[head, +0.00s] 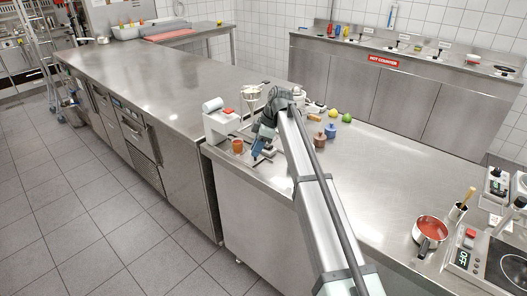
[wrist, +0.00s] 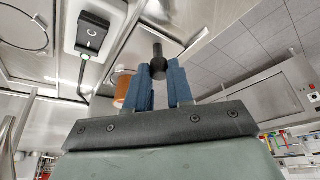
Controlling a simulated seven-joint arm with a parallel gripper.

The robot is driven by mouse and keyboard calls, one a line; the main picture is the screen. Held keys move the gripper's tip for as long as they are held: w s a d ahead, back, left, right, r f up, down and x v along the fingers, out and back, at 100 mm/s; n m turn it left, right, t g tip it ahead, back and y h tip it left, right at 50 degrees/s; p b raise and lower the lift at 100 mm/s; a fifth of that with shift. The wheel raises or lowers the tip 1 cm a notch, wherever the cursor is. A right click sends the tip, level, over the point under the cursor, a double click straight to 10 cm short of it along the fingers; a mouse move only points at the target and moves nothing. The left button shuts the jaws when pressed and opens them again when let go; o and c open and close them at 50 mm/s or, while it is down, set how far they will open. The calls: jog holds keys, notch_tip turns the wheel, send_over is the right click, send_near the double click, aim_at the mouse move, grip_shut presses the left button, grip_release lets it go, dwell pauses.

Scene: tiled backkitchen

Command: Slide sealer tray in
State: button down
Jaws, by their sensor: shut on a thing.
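The white sealer (head: 220,126) stands on the steel counter near its front edge, with a pale roll and a red part on top. My gripper (head: 260,152) is just to the right of it, low over the counter. In the wrist view my blue fingers (wrist: 159,88) are shut on a dark round knob (wrist: 158,66). The knob seems to belong to the sealer tray, but the tray itself is not clear in either view. How far the tray sits in or out of the sealer cannot be told.
An orange-brown cup (head: 237,146) stands close to my gripper, in front of the sealer; it also shows beside the fingers in the wrist view (wrist: 123,86). A steel funnel stand (head: 251,100) is behind.

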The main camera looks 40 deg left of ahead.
aim_at(240, 148)
jog(key=a, duration=0.6)
jog(key=shift+a, duration=0.25)
jog(key=c, duration=1)
grip_release()
jog(key=v, duration=1.4)
